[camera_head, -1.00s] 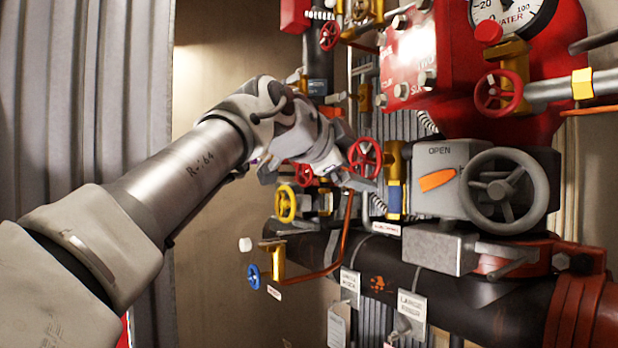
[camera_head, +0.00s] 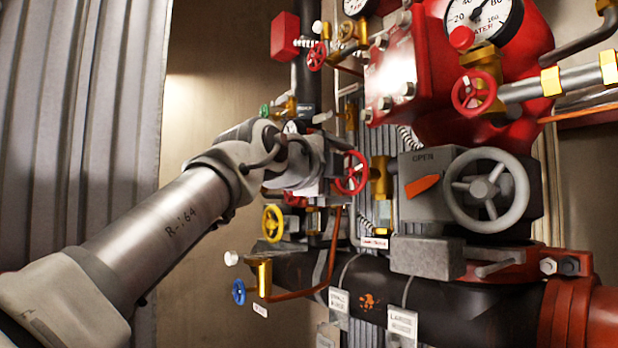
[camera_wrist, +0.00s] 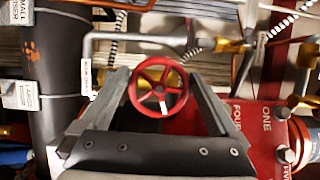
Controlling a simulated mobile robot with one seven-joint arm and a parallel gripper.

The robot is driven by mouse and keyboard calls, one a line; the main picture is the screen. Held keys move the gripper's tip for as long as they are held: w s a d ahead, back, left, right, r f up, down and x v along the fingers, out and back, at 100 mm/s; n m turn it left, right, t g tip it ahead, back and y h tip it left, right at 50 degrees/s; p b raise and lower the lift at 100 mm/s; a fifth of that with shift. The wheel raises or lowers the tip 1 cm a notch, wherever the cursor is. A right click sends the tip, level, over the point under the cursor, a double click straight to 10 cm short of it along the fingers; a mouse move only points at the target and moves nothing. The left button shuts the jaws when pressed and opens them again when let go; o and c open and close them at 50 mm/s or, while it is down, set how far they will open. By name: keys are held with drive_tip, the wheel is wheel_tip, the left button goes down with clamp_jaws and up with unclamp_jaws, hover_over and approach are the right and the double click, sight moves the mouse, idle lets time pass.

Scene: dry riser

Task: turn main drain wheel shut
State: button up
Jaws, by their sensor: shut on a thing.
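A small red spoked handwheel (camera_wrist: 160,88) sits between the two fingers of my gripper (camera_wrist: 156,84) in the wrist view. The fingers flank its rim on the left and right, and my gripper is shut on it. The same wheel (camera_head: 352,173) shows in the head view at the end of my arm, where my wrist hides much of the gripper. No readable label on it names it as the main drain wheel.
A yellow wheel (camera_head: 273,224) and a blue wheel (camera_head: 239,292) sit lower left. A thin grey bent rod (camera_wrist: 140,38) crosses beyond the fingers.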

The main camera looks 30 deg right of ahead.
idle(0.3)
drive_tip(key=o, duration=0.9)
drive_tip(key=shift+o, duration=0.2)
drive_tip(key=v, duration=1.7)
drive_tip(key=shift+a, duration=0.3)
drive_tip(key=shift+s, duration=0.1)
